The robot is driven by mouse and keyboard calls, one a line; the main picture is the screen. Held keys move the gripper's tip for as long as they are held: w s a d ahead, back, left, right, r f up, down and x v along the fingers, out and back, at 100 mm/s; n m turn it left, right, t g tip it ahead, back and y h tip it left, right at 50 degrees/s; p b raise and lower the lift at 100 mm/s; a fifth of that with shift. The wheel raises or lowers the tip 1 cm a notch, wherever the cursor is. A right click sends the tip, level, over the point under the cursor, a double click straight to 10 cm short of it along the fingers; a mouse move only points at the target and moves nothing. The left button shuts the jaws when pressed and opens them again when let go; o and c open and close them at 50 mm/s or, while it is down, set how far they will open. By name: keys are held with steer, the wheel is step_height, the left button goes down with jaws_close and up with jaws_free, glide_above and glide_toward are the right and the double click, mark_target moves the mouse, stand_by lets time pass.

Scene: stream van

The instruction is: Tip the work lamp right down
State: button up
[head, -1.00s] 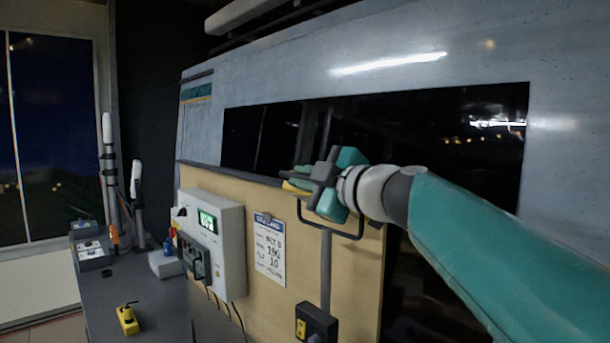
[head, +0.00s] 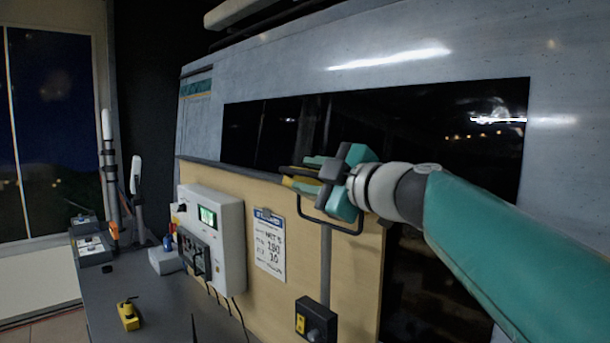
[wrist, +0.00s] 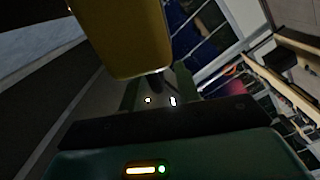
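The work lamp (head: 300,186) has a yellow head in a black U-shaped bracket (head: 345,230), on a grey post at the top of the tan board. My gripper hides much of the lamp head in the head view, so its exact tilt is hard to tell. My gripper (head: 312,172) is at the lamp, its teal fingers pointing left over the bracket. In the wrist view the yellow lamp head (wrist: 125,40) fills the top, close to my fingers (wrist: 158,88). The fingers look apart, with a dark gap between them. I cannot tell whether they touch the lamp.
Below on the tan board (head: 345,275) are a paper notice (head: 269,245), a black switch box (head: 316,322) and a white unit (head: 225,245) with a green display. The dark worktop (head: 160,285) carries a yellow object (head: 128,316) and small devices. A dark window lies behind my gripper.

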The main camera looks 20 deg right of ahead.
steer(key=v, duration=1.2)
steer(key=shift+f, duration=0.1)
steer(key=s+a+f+m+g+h, duration=0.1)
steer(key=a+f+m+g, duration=0.3)
steer(key=f, duration=0.6)
steer(key=s+a+f+m+g+h, duration=0.1)
steer(key=a+f+m+g, duration=0.25)
steer(key=a+f, duration=0.45)
steer(key=s+d+f+m+g+h, duration=0.1)
steer(key=s+f+m+h, duration=0.1)
steer(key=f, duration=0.7)
steer(key=s+d+f+m+g+h, duration=0.1)
steer(key=s+f+m+g+h, duration=0.1)
steer(key=s+f+m, duration=0.3)
step_height(320, 180, down, 4)
steer(key=shift+s+f+m+h, duration=0.15)
steer(key=shift+s+m+h, duration=0.2)
steer(key=shift+m, duration=0.3)
steer(key=shift+w+g, duration=0.15)
steer(key=shift+g, duration=0.1)
